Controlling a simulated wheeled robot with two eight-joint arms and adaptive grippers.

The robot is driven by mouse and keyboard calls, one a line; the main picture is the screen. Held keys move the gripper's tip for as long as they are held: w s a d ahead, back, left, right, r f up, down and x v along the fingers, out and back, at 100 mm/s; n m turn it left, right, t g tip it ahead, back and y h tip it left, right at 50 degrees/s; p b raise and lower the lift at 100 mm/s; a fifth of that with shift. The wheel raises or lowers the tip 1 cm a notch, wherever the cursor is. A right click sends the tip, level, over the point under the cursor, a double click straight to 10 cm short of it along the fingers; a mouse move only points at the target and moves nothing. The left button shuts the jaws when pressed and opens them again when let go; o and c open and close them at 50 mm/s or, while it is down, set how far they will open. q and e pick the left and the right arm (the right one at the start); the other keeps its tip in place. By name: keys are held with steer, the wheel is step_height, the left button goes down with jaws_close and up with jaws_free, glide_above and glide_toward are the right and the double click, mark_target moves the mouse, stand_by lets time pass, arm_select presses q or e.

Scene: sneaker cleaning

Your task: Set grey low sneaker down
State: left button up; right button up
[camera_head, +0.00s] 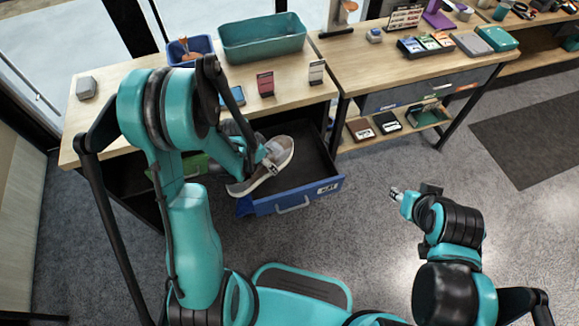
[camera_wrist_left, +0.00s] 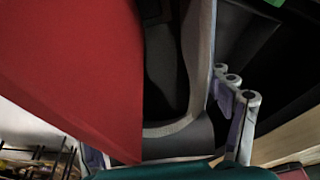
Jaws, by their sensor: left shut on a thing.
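The grey low sneaker (camera_head: 274,172) has a pale sole edge. It is tilted over the open blue drawer (camera_head: 300,202), its lower end near the drawer's front left corner. My left gripper (camera_head: 262,158) is shut on the sneaker's upper side; my arm partly hides both. I cannot tell if the sneaker touches the drawer. The left wrist view shows a grey shoe-like edge (camera_wrist_left: 184,140) very close up. My right gripper (camera_head: 400,195) is over the floor to the right, apart from the drawer; its fingers are too small to judge.
The wooden table (camera_head: 100,120) holds a teal bin (camera_head: 262,38), a blue box (camera_head: 190,52) and small boxes. Another table (camera_head: 350,70) stands at right with several goods. A large red surface (camera_wrist_left: 70,70) fills the wrist view's left. The drawer's dark right interior (camera_head: 312,165) looks clear.

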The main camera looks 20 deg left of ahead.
arm_select(q)
steer(key=a+f+m+g+h+b, duration=0.15)
steer(key=a+f+m, duration=0.3)
steer(key=f, duration=0.45)
steer(key=b, duration=0.2)
glide_above(290, 163)
steer(key=shift+m+t, duration=0.25)
steer(key=shift+m, duration=0.1)
steer(key=f+b, duration=0.1)
steer(key=f, duration=0.3)
steer(key=f+b, duration=0.1)
steer(key=f, duration=0.3)
steer(key=a+f+b, duration=0.1)
steer(key=f+b, duration=0.1)
steer(key=f, duration=0.2)
steer(key=shift+s+f, duration=0.2)
steer(key=shift+s, duration=0.2)
steer(key=shift+r, duration=0.1)
steer(key=o, duration=1.5)
steer(key=shift+c, duration=0.2)
